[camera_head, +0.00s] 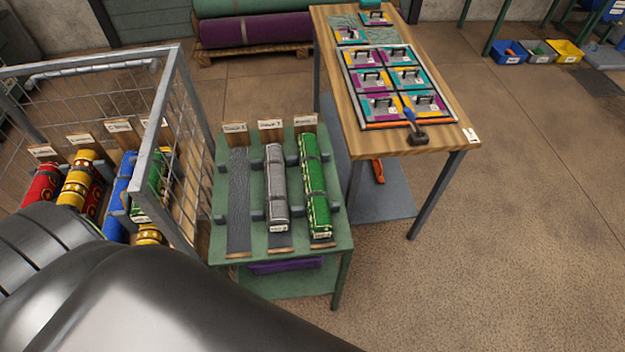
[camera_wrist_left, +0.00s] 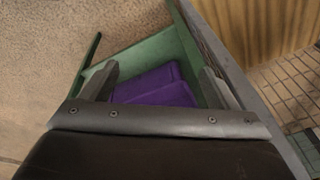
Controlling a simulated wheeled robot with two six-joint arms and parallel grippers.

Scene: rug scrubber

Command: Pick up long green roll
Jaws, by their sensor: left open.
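A long green patterned roll (camera_head: 315,195) lies in the right-hand slot of the green stand in the head view, with a small tag at its near end. A second green roll (camera_head: 149,186) is partly hidden inside the wire cage at the left. My left gripper (camera_wrist_left: 160,70) shows in the left wrist view, open and with nothing between its fingers. Beyond the fingers are the stand's green frame and a purple folded cloth. No green roll shows in that view. My right gripper is in neither view.
The green stand (camera_head: 238,262) also holds a grey roll (camera_head: 277,190); its left slot is empty. The purple cloth (camera_head: 286,266) is on its lower level. The wire cage (camera_head: 176,75) holds several rolls. A wooden table (camera_head: 445,138) stands behind right.

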